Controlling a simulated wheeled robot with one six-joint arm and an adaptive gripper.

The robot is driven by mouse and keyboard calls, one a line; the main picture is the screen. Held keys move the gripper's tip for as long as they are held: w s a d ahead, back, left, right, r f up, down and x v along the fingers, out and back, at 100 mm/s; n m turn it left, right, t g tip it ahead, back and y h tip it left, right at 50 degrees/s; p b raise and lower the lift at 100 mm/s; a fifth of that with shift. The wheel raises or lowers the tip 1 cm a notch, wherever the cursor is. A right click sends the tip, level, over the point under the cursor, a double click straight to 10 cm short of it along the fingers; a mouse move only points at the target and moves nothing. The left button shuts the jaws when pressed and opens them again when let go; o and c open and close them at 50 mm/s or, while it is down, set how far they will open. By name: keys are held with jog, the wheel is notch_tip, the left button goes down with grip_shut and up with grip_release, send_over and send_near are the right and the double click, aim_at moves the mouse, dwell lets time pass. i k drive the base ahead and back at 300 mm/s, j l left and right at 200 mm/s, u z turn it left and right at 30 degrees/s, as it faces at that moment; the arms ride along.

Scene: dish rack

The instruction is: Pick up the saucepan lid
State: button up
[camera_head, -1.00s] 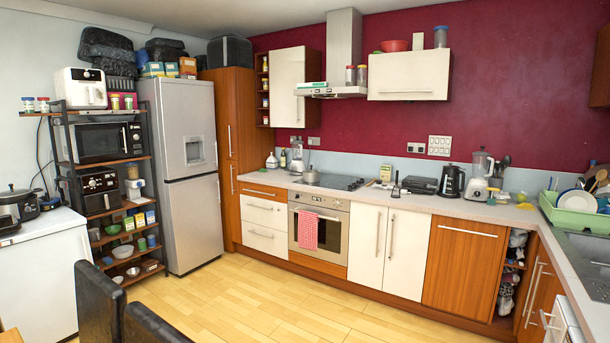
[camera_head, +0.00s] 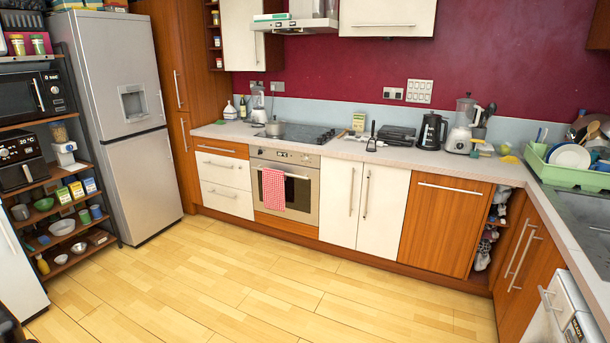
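A small metal saucepan (camera_head: 275,128) stands at the left end of the black hob (camera_head: 307,134), above the oven. It is small in the picture, and I cannot tell for sure whether a lid sits on it. A pale green dish rack (camera_head: 570,178) stands on the right counter with plates and other items in it. I cannot make out a lid among them. My gripper is not in view.
The wooden floor (camera_head: 260,280) is clear in front of the cupboards. A fridge (camera_head: 115,120) and a loaded shelf rack (camera_head: 65,205) stand at left. A kettle (camera_head: 432,131) and a blender (camera_head: 462,135) stand on the counter (camera_head: 375,153). The sink (camera_head: 590,215) is at right.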

aim_at(274, 121)
jog(key=i, duration=1.95)
jog(key=i+j+u, duration=0.2)
jog(key=i+u, duration=0.15)
jog(key=i, duration=0.35)
jog(key=i+u, duration=0.35)
jog(key=i, duration=0.35)
jog(key=i+l+u, duration=0.2)
jog(key=i+u, duration=0.2)
jog(key=i, duration=0.3)
jog(key=i+z, duration=0.1)
jog(key=i, duration=0.5)
